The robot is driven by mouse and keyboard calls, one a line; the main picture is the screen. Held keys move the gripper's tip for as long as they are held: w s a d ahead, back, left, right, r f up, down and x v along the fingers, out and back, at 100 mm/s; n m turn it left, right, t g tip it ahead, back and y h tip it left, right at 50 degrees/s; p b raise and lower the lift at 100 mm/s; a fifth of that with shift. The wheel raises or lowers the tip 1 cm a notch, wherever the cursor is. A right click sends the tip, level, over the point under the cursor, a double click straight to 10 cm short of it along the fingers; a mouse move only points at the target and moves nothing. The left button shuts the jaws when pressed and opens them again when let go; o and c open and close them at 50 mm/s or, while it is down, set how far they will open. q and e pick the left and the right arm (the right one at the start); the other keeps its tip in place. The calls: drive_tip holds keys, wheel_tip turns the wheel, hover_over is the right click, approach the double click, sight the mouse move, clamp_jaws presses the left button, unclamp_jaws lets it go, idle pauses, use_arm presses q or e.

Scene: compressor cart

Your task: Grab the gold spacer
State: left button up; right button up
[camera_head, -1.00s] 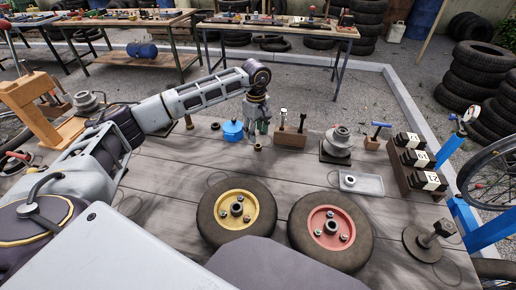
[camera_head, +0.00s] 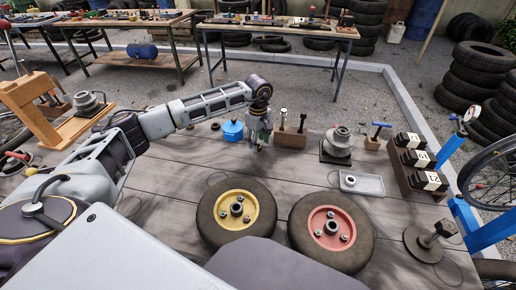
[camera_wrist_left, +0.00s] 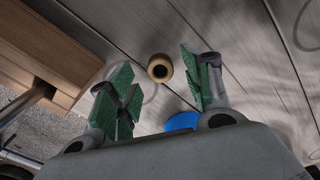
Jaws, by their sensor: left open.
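The gold spacer (camera_wrist_left: 159,68) is a small ring with a dark hole. In the left wrist view it sits on the grey plank bench top, in the gap between my left gripper's green-padded fingers. My left gripper (camera_head: 259,142) is open and empty, pointing down over the bench, and it shows with spread fingers in the left wrist view (camera_wrist_left: 158,85). In the head view the fingers cover the spot where the spacer stands. I cannot tell how high the fingertips are above the bench. My right gripper is not in view.
A blue pot (camera_head: 232,131) stands just left of the gripper, and a wooden tool block (camera_head: 290,139) just right. Two wheels, with yellow (camera_head: 245,222) and red (camera_head: 316,222) hubs, lie in front. A tray (camera_head: 370,186) lies to the right. Bare planks separate gripper and wheels.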

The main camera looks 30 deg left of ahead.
use_arm(q)
drive_tip(key=shift+f, duration=1)
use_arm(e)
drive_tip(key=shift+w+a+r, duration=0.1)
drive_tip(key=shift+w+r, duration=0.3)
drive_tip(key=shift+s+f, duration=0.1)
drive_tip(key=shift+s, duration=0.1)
use_arm(q)
drive_tip(key=c, duration=1.1)
clamp_jaws()
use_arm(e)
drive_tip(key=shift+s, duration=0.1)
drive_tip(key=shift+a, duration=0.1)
use_arm(q)
drive_tip(key=shift+r, duration=0.15)
